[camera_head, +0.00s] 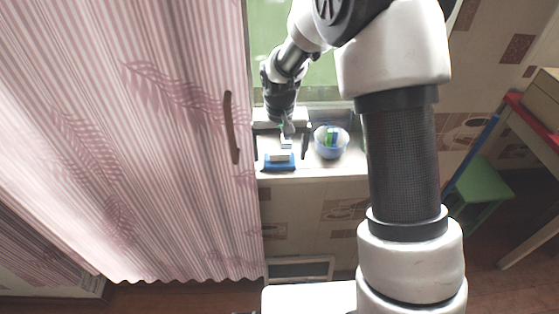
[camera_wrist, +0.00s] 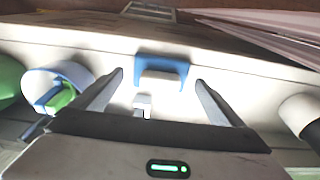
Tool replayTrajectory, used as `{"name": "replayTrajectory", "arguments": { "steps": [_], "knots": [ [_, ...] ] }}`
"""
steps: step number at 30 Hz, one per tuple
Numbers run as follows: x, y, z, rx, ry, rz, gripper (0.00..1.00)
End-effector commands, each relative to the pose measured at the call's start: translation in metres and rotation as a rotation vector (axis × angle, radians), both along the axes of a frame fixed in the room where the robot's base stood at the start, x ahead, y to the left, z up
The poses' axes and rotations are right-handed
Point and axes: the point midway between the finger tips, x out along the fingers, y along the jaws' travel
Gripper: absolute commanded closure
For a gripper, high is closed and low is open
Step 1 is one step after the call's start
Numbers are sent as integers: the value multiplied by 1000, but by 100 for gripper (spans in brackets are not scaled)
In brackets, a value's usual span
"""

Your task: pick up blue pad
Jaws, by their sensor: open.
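The blue pad (camera_head: 279,167) lies on the white sill near its front edge, with a pale block (camera_head: 280,155) on or against it. In the wrist view the blue pad (camera_wrist: 163,62) shows as a blue shape around the far side of the pale block (camera_wrist: 160,80). My gripper (camera_head: 281,146) is above the sill with its fingers spread and nothing between them that it grips. In the wrist view the fingertips of my gripper (camera_wrist: 160,78) frame the pad left and right, apart from it. The height gap is hard to tell.
A light blue bowl (camera_head: 331,151) with green and blue things inside stands right of the pad; in the wrist view the bowl (camera_wrist: 52,78) is at the left. A small white object (camera_wrist: 142,103) lies nearer the gripper. A pink striped curtain (camera_head: 150,130) hangs at the left.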

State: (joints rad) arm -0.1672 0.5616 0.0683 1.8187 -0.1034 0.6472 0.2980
Motion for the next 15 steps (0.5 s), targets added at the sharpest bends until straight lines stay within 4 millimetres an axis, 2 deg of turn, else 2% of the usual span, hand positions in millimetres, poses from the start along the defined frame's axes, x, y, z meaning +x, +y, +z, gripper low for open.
{"name": "replayTrajectory", "arguments": {
  "steps": [3, 9, 15],
  "knots": [
    [1, 0, -6, 0, 0, 0, 8],
    [1, 0, -6, 0, -1, 0, 8],
    [1, 0, -6, 0, -1, 0, 42]
  ]
}}
